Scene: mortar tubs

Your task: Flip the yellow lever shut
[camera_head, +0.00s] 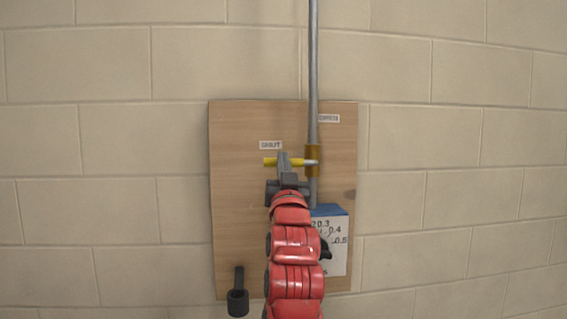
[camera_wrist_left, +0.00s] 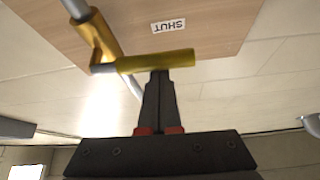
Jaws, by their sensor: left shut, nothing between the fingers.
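The yellow lever (camera_head: 270,161) lies level on the wooden board, pointing left from the brass valve (camera_head: 312,160) on an upright grey pipe. Its free end is just below the SHUT label (camera_head: 270,145). My left gripper (camera_head: 284,156) is shut and empty, in front of the lever and hiding part of it. In the left wrist view the lever (camera_wrist_left: 180,61) crosses just beyond the closed fingertips (camera_wrist_left: 159,73). They look very close to it; I cannot tell whether they touch. My right gripper is not in view.
A second label (camera_head: 329,118) is right of the pipe (camera_head: 313,60). A white dial box (camera_head: 336,258) with a blue top and black knob is below, partly behind my left arm. A dark fitting (camera_head: 238,301) is at the board's lower left. The board's left side (camera_head: 235,210) is clear.

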